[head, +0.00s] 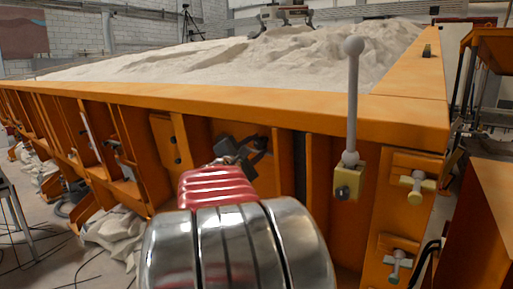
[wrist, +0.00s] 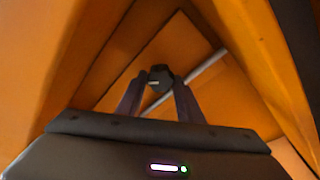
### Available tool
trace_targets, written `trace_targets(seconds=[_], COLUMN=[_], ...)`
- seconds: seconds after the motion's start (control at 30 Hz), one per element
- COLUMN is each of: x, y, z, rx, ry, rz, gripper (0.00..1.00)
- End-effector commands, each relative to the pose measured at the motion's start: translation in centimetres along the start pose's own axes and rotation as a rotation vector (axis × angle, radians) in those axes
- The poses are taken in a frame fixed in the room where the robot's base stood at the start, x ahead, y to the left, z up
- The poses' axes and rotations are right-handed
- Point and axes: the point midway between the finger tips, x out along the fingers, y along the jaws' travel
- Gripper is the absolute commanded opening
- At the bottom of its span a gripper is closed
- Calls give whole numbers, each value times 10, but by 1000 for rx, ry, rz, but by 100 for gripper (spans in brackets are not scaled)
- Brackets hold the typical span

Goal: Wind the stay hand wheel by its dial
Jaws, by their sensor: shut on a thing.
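My gripper (head: 257,147) reaches into a recess in the side of the orange sandbed (head: 270,103); my own red and chrome arm hides part of that spot. In the wrist view, my gripper's two dark fingers (wrist: 160,84) close on a small dark round knob (wrist: 160,74), one finger on each side. A pale grey rod (wrist: 207,65) slants up to the right beside the knob. The knob may be part of the stay hand wheel; I see no dial markings on it.
Orange ribs flank the recess closely. To the right are an upright lever with a ball top (head: 353,100) and two cross-shaped handles, an upper (head: 417,184) and a lower (head: 398,260). White sacks (head: 117,232) and cables lie on the floor at left.

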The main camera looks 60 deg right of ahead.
Motion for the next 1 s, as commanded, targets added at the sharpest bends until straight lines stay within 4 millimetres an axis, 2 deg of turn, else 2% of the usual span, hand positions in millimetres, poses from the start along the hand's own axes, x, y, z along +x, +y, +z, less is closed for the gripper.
trace_targets(seconds=[0.7, 1.0], x=[1, 1], y=[-7, -8], z=[-1, -2], rx=[580, 753], ry=[-4, -5], rz=[94, 122], gripper=[11, 11])
